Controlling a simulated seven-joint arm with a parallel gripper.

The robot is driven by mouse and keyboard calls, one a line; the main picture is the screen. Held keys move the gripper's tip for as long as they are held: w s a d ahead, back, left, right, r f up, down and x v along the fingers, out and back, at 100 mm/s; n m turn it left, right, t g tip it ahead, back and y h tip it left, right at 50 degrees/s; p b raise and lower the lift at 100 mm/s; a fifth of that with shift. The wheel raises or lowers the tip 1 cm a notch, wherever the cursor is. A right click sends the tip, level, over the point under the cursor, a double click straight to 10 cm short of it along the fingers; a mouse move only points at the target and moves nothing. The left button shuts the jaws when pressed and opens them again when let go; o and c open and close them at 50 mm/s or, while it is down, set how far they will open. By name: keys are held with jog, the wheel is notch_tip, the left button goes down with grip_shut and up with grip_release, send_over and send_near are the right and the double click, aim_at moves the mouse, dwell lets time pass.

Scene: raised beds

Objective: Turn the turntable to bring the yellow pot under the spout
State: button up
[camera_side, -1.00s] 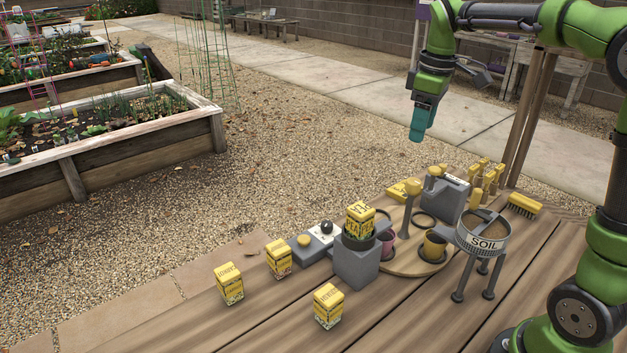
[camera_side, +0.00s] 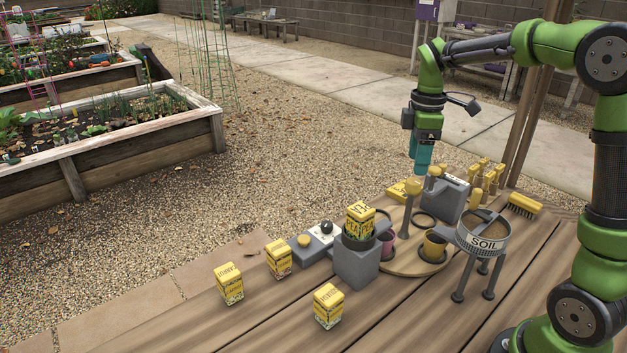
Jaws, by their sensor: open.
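The turntable (camera_side: 405,266) is a round wooden disc on the table. The yellow pot (camera_side: 434,247) sits in a dark ring on its right part, just left of the SOIL hopper (camera_side: 486,238) and partly overlapped by it in this view. A purple pot (camera_side: 387,246) sits on its left part, partly hidden by a grey block. The hopper's spout cannot be made out clearly.
A grey block (camera_side: 356,266) holds a seed packet (camera_side: 360,218) at the front left. A grey box (camera_side: 453,196), several yellow-handled tools (camera_side: 487,180) and a brush (camera_side: 524,204) stand behind.

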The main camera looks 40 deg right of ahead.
aim_at(414, 181)
notch_tip(414, 181, down, 6)
jog(key=shift+f, duration=0.1)
jog(key=shift+c, duration=0.4)
jog(key=c, duration=1)
